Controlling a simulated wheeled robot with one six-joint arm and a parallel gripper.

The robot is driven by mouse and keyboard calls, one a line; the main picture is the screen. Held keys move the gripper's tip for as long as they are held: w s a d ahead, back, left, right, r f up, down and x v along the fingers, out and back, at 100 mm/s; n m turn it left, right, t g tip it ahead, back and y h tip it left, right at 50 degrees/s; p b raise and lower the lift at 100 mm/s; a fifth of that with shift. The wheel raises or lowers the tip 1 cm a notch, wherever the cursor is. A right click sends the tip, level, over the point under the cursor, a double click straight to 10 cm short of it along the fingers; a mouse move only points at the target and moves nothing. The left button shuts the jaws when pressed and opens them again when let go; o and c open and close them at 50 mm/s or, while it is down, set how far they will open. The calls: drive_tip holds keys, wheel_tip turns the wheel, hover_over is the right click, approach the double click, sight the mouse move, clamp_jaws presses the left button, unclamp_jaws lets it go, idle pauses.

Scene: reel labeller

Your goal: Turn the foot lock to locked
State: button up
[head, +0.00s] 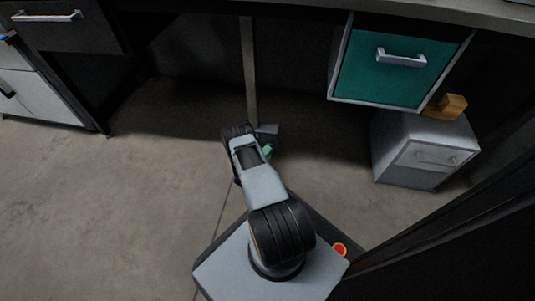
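My arm reaches forward and away over the floor toward the foot of an upright post (249,75) under the worktop. Its far end is by the base of the post. A small dark grey block (267,130) and a bit of green (267,151) show just right of the arm's end. I cannot tell whether they belong to the foot lock or to my gripper. My gripper's fingers cannot be made out behind the arm links. The foot lock and its setting cannot be clearly identified.
A teal-fronted drawer (384,75) hangs under the worktop (440,12) at right. Below it stands a grey cabinet (410,160) with a wooden block (446,106) near its top. Grey drawer units (38,98) stand at left. The floor (150,175) on the left is clear.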

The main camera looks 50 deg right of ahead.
drive_tip(key=shift+d, duration=0.25)
drive_tip(key=shift+c, duration=0.2)
clamp_jaws()
drive_tip(key=shift+w, duration=0.1)
